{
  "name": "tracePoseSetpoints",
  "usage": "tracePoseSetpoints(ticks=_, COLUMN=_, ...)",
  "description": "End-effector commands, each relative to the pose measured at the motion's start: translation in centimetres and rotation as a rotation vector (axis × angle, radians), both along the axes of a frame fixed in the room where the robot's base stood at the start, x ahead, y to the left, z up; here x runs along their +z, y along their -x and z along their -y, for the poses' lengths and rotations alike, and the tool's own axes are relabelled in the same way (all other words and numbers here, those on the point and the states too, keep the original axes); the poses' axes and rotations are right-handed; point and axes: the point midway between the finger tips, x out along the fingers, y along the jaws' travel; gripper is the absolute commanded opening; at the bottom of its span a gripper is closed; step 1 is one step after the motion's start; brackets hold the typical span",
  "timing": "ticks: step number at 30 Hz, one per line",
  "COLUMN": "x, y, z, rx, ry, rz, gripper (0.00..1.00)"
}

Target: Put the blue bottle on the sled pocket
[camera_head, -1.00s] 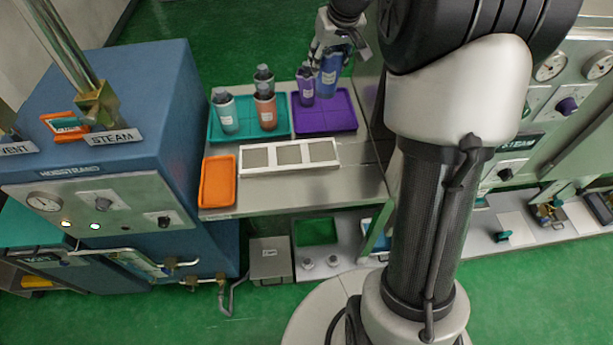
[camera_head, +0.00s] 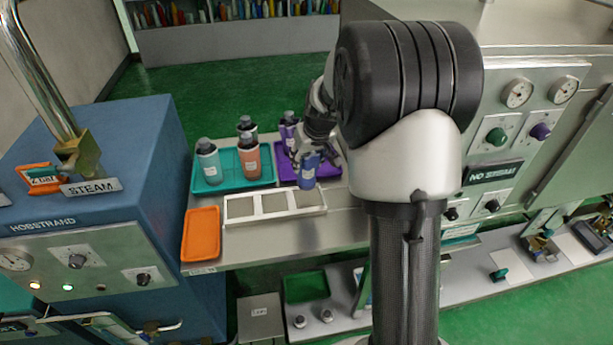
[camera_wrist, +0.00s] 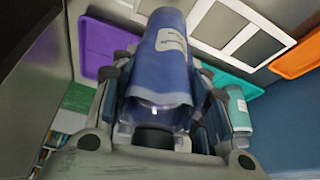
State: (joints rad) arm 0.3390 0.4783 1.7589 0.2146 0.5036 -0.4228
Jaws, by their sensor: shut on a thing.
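My gripper (camera_head: 305,156) is shut on the blue bottle (camera_head: 308,172), seen in the head view near the right end of the white sled. The sled (camera_head: 275,216) is a white frame with three grey pockets in a row, all visibly empty. The bottle appears close above or behind the right pocket; its exact height is hard to tell. In the wrist view the blue bottle (camera_wrist: 168,70) lies between the fingers, with its dark cap toward the camera and a white label on its side. Part of the sled (camera_wrist: 206,42) shows beyond its far end.
A purple tray (camera_head: 331,172) with a purple bottle (camera_head: 288,128) is behind the sled. An orange tray (camera_head: 201,234) is left of the sled.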

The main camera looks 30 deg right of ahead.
Motion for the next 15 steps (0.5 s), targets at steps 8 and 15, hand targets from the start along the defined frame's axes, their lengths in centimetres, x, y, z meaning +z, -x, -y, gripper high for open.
tracePoseSetpoints(ticks=8, x=-4.6, y=0.1, z=0.0, rx=-0.001, ry=-0.002, rz=-0.003, gripper=0.09)
tracePoseSetpoints(ticks=15, x=-5.4, y=0.0, z=0.0, rx=-0.001, ry=0.000, rz=0.001, gripper=0.09)
